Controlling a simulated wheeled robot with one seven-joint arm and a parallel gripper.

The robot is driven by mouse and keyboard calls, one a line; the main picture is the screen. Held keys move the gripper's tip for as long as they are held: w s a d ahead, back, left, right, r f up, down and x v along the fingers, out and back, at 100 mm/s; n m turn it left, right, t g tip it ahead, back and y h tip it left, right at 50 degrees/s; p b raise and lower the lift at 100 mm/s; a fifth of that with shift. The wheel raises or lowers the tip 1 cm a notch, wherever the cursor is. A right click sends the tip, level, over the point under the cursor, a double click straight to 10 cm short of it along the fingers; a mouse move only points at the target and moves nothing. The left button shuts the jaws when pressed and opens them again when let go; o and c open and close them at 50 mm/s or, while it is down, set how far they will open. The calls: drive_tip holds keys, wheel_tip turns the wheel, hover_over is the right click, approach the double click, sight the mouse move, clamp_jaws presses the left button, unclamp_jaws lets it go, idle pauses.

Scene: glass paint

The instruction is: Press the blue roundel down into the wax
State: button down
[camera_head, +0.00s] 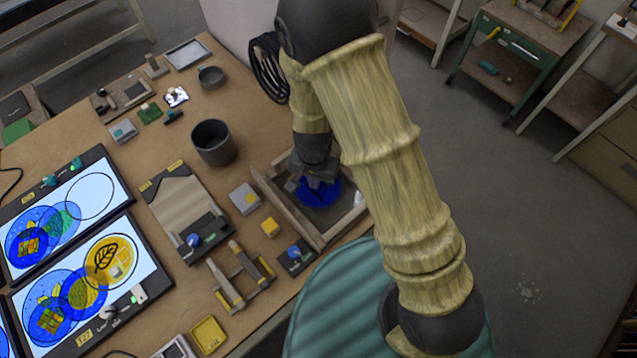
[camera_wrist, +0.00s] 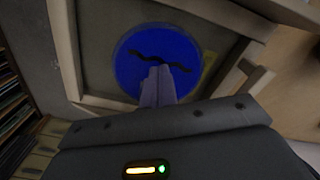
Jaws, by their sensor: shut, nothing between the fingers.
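The blue roundel (camera_wrist: 138,62) is a round blue disc with a dark wavy line painted across it. It lies inside a wooden frame (camera_wrist: 64,50) over a grey bed, which I take to be the wax (camera_wrist: 95,40). In the head view the roundel (camera_head: 318,191) is partly hidden by my gripper (camera_head: 313,186). My gripper is shut and empty, and its fingertips also show in the wrist view (camera_wrist: 160,72), over the roundel's middle. I cannot tell whether the fingertips touch the roundel, or how deep it sits.
Left of the frame are a dark cup (camera_head: 213,143), a yellow block (camera_head: 270,227) and a grey block (camera_head: 244,199).

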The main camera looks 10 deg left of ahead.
drive_tip(key=shift+f+b, duration=0.45)
drive_tip(key=shift+f, duration=0.15)
idle(0.4)
idle(0.6)
wheel_tip(320, 180, up, 7)
drive_tip(key=p, duration=0.6)
drive_tip(key=shift+p, duration=0.35)
idle(0.8)
drive_tip(key=d+r+n+t+b, duration=0.1)
drive_tip(key=d+r, duration=0.7)
drive_tip(key=d, duration=0.3)
drive_tip(key=s+d+r+n+t+b, duration=0.1)
drive_tip(key=d+r, duration=0.8)
drive_tip(key=d, duration=0.2)
drive_tip(key=shift+s+t, duration=0.25)
drive_tip(key=shift+t, duration=0.05)
